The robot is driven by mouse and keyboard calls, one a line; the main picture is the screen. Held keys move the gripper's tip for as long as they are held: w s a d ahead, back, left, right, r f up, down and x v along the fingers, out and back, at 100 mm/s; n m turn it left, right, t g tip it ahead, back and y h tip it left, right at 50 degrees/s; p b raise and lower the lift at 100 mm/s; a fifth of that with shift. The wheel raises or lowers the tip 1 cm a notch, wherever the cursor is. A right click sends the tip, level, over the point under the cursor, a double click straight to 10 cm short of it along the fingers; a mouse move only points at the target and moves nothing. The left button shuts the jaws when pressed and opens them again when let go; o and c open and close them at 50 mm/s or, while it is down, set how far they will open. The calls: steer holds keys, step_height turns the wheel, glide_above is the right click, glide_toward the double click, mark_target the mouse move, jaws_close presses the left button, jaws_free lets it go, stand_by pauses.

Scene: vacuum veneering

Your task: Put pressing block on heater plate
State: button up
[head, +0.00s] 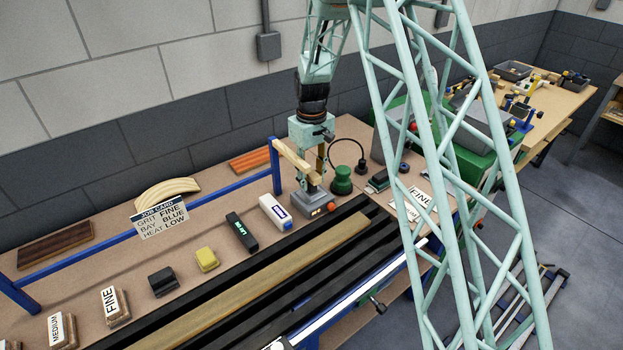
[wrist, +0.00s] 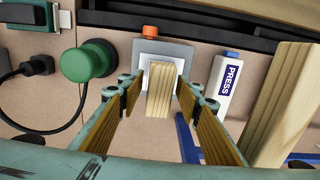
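The heater plate (head: 313,201) is a grey box with an orange knob on the bench, under my gripper. It also shows in the wrist view (wrist: 178,52). A pale wooden block, seemingly the pressing block (wrist: 160,92), appears to stand on its lighter top area. My gripper (wrist: 161,92) points down, with one wood-faced finger on each side of the block. Narrow gaps seem to show beside the block, so the fingers look open around it. In the head view my gripper (head: 319,168) partly hides the block and plate. The block's contact with the plate is hidden.
A pale wooden bar (head: 293,160) is close beside my gripper, large in the wrist view (wrist: 281,105). A green knobbed device (head: 342,180) and the white PRESS piece (head: 275,211) flank the plate. A blue rail (head: 235,194) and job card (head: 160,220) stand left.

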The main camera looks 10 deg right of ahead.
steer(key=shift+r, duration=0.2)
step_height(320, 180, up, 11)
steer(key=shift+r, duration=0.45)
stand_by(1.0)
